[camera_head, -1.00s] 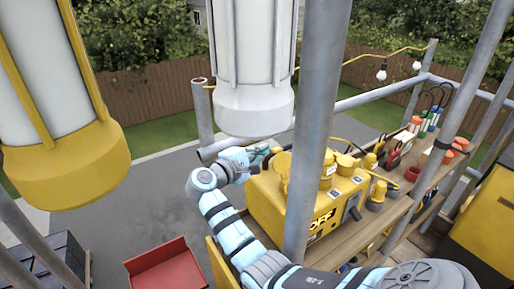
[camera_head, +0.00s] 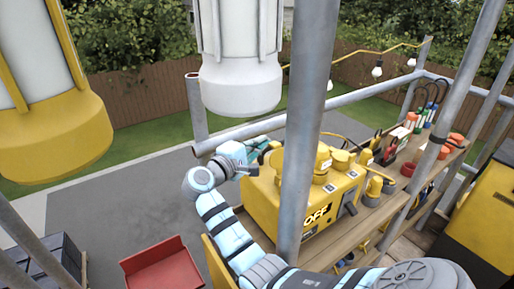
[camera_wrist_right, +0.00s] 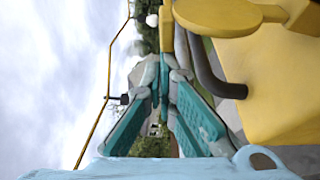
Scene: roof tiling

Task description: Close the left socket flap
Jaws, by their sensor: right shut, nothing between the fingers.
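The yellow socket box (camera_head: 258,197), marked OFF, stands on a wooden shelf right of center. Several round yellow caps sit on its top. The leftmost one, likely the left socket flap (camera_head: 277,159), is partly hidden by a grey pole. In the right wrist view a round yellow flap (camera_wrist_right: 218,15) stands out from the box's yellow body (camera_wrist_right: 275,90) at the top. My right gripper (camera_head: 262,150) is just left of that flap at the box's back left corner. Its teal fingers (camera_wrist_right: 160,95) are shut and empty. Contact cannot be told. My left gripper is out of view.
A grey scaffold pole (camera_head: 304,120) stands in front of the box. A white lamp (camera_head: 240,85) and a yellow one (camera_head: 55,135) hang above. A dark cable (camera_wrist_right: 205,70) runs beside the box. A red tray (camera_head: 165,265) lies below left.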

